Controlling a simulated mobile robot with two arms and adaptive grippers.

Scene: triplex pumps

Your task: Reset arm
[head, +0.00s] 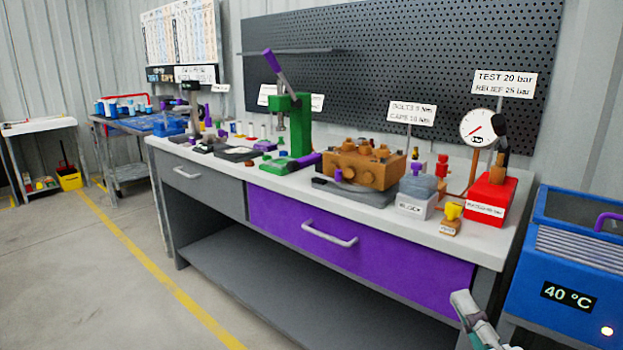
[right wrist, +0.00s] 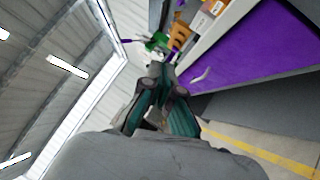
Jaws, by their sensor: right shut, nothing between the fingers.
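My right gripper (head: 468,308) shows at the lower right of the head view, in front of the workbench's purple drawer and apart from it. In the right wrist view its dark and teal fingers (right wrist: 160,75) come together at the tips, with nothing between them. My left gripper is in neither view. The workbench (head: 450,244) has a light top, a grey drawer on the left and a purple drawer (head: 390,258) on the right, both shut. The purple drawer also shows in the right wrist view (right wrist: 250,50), tilted.
On the bench stand a green press (head: 300,128), an orange pump block (head: 365,165), a red box (head: 492,196) and a pressure gauge (head: 478,128). A blue 40 °C bath (head: 570,262) stands at the right, close to my right gripper. The floor (head: 90,270) in front is clear.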

